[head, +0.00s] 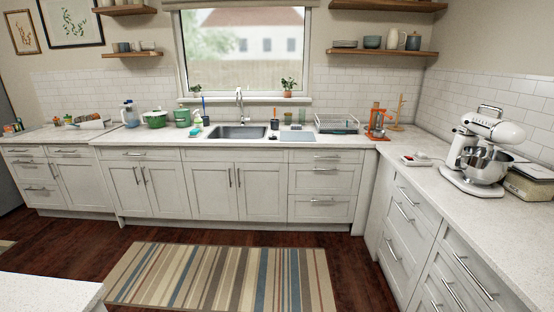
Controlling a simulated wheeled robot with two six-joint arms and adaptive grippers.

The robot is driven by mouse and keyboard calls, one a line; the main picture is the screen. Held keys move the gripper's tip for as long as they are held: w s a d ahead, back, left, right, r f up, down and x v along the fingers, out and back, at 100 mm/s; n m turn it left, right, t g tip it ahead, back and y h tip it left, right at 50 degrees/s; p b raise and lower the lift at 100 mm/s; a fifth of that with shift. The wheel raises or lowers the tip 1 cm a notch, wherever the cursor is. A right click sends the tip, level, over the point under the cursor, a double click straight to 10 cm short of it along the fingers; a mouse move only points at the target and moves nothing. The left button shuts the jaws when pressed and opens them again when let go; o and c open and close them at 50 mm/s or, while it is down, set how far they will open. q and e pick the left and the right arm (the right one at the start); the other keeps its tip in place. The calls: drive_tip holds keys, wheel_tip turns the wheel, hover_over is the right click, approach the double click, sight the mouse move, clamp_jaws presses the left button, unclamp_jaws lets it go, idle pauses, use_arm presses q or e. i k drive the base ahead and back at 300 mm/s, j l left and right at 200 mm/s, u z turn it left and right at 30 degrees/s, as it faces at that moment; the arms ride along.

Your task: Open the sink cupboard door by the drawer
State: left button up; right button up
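The sink cupboard stands under the steel sink (238,132) on the far wall. It has two white panel doors, a left one (210,198) and a right one (262,200). Both look shut. Their upright bar handles, the left door's handle (230,177) and the right door's handle (238,177), sit close together at the middle seam. The right door is beside a white drawer stack (322,186) with horizontal bar handles; its drawers look shut. Neither of my grippers is in view.
A striped rug (222,275) lies on the dark wood floor before the cupboards. A pale worktop corner (45,292) is at the bottom left. The right-hand counter (425,180) with drawers and a stand mixer (485,150) borders the floor. The floor between is clear.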

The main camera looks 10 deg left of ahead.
sight(211, 185)
drive_tip(key=i+j+u, duration=0.2)
drive_tip(key=i, duration=0.6)
drive_tip(key=i+l+u, duration=0.2)
drive_tip(key=i, duration=0.55)
drive_tip(key=i+l+u, duration=0.25)
drive_tip(key=i, duration=0.55)
drive_tip(key=i+j+z, duration=0.1)
drive_tip(key=i+j, duration=0.15)
drive_tip(key=i+j+z, duration=0.1)
drive_tip(key=i+j, duration=0.15)
drive_tip(key=j, duration=0.2)
drive_tip(key=i+j+z, duration=0.1)
drive_tip(key=i+j, duration=0.15)
drive_tip(key=j, duration=0.15)
drive_tip(key=i+j, duration=0.2)
drive_tip(key=j, duration=0.2)
drive_tip(key=i+j+z, duration=0.15)
drive_tip(key=j, duration=0.25)
drive_tip(key=i, duration=0.1)
